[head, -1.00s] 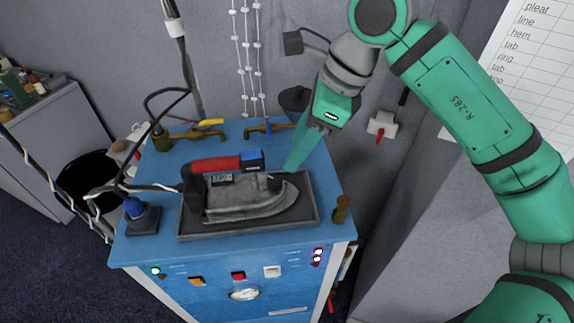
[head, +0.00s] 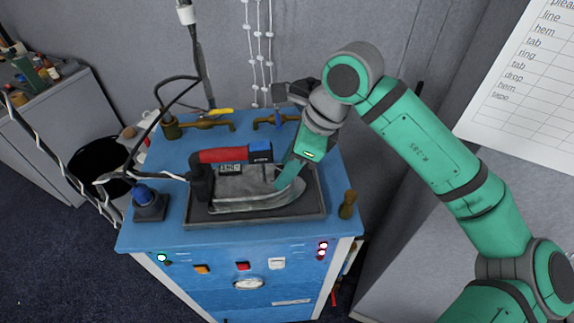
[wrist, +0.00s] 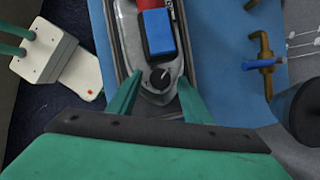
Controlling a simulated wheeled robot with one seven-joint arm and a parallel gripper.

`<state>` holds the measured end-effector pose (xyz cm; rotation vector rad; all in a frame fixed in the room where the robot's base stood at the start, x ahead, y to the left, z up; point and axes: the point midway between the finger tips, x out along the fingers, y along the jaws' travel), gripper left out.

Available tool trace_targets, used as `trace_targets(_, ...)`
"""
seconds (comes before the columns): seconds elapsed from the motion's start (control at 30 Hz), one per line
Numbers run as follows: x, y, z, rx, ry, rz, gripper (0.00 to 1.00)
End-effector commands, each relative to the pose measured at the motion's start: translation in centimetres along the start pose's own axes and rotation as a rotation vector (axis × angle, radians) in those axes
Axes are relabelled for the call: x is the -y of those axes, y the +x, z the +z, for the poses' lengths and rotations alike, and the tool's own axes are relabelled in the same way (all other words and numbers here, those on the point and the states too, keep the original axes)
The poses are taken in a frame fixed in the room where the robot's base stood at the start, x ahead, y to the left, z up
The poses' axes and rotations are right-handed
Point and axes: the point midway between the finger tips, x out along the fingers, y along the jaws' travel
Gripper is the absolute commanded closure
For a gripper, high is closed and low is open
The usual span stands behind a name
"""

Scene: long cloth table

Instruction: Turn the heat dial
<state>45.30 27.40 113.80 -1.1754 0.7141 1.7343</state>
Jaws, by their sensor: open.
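The heat dial (wrist: 160,78) is a small black knob with a pale pointer mark, on the grey nose of the iron, just in front of the blue end of the handle. In the head view the dial is hidden behind my gripper. The iron (head: 245,195) has a red and blue handle (head: 222,156) and rests on a dark tray (head: 196,219). My gripper (wrist: 158,95) is open, its two green fingers one on each side of the iron's nose and the dial, with nothing held. In the head view my gripper (head: 283,182) is over the iron's right end.
The iron's cord leaves at the left. A blue knob (head: 147,195) stands at the table's left and a brass peg (head: 347,204) at the right. Brass valves (head: 205,125) line the back. The blue top (head: 170,238) is bare in front.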

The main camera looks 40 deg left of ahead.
Motion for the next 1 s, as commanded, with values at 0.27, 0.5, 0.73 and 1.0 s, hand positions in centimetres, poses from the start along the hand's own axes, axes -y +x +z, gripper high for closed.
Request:
trace_targets(0.27,-0.01,0.09,0.02,0.000,-0.001,0.000,0.59)
trace_targets(0.5,-0.01,0.07,0.02,0.000,0.000,0.000,0.96)
trace_targets(0.73,-0.16,0.04,-0.04,-0.006,0.092,-0.039,0.96)
trace_targets(1.0,-0.31,0.06,0.04,-0.007,0.233,-0.097,0.96)
